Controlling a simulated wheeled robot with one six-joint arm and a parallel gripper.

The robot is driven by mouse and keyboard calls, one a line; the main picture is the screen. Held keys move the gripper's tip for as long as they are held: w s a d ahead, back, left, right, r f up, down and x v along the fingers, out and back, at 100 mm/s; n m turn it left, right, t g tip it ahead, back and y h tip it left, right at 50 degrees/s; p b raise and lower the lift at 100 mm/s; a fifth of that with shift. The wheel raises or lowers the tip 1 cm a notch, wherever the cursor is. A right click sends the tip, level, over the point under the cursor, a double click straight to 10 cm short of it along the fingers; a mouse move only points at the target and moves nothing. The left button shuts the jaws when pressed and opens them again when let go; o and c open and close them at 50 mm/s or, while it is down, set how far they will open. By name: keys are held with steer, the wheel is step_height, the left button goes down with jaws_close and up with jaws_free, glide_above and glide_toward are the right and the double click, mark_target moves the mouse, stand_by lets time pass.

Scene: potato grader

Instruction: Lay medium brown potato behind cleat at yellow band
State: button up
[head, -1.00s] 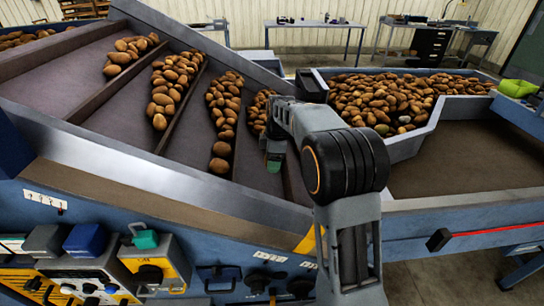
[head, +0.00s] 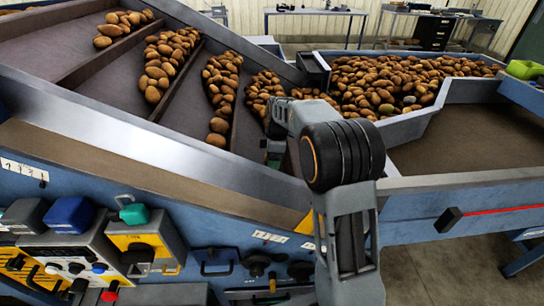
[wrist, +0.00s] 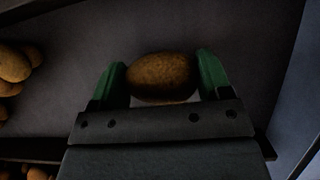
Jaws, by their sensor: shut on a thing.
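My gripper (wrist: 161,74) is shut on a brown potato (wrist: 162,77), with a green finger at each of its ends in the wrist view. In the head view the green fingers are partly hidden behind my arm, and the held potato cannot be made out. The grey belt (wrist: 75,65) lies under the potato; the gap between them is unclear. Dark cleats (head: 182,82) cross the belt, and one cleat (wrist: 28,150) runs behind the gripper in the wrist view. A yellow patch (head: 305,222) marks the belt's near side frame, just left of my arm.
Rows of potatoes (head: 222,90) lie on the belt between the cleats, left of my gripper. A heaped potato bin (head: 440,104) stands to the right. The metal side rail (head: 150,125) borders the belt. Control boxes (head: 145,240) stick out below it.

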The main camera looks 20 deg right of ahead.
steer(key=shift+f, duration=0.1)
steer(key=o, duration=1)
